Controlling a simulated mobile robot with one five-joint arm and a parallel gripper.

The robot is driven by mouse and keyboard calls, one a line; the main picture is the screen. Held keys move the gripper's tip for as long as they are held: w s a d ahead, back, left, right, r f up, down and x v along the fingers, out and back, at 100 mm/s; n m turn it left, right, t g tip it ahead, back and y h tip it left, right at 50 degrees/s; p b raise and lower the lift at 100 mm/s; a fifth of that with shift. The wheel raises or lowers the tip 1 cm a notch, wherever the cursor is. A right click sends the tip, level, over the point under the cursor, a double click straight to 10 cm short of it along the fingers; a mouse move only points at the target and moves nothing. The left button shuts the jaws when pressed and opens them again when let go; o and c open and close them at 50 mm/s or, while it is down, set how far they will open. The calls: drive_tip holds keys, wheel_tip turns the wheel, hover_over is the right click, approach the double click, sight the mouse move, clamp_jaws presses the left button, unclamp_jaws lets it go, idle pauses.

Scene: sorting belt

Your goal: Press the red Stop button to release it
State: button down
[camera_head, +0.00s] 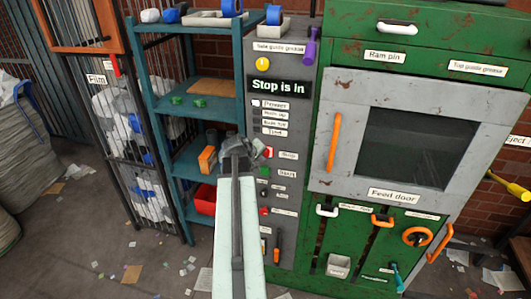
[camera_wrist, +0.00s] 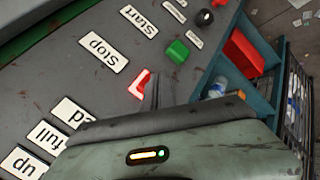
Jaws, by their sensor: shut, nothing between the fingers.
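The red Stop button (camera_head: 268,151) is on the grey control panel (camera_head: 295,125), left of the "Stop" label (camera_head: 288,155). In the wrist view the red button (camera_wrist: 139,84) looks lit, with a pale patch on its face, beside the upside-down "Stop" label (camera_wrist: 104,51). My gripper (camera_head: 257,149) is shut and empty, in front of the panel at the button's height. Its dark fingers (camera_wrist: 152,92) partly cover the button in the wrist view; I cannot tell whether they touch it. The panel's display (camera_head: 279,88) reads "Stop is in".
A green Start button (camera_wrist: 178,52) with its label (camera_wrist: 139,20) sits close by, and a black knob (camera_wrist: 205,17) lies beyond it. A blue-green shelf (camera_head: 170,115) with a red bin (camera_head: 205,200) stands left of the panel. The green machine with the feed door (camera_head: 335,185) is at the right.

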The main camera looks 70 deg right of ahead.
drive_tip(key=shift+d, duration=0.65)
idle(0.6)
drive_tip(key=shift+a, duration=1.1)
drive_tip(key=a, duration=0.5)
drive_tip(key=shift+s+a, duration=0.1)
drive_tip(key=shift+a, duration=0.15)
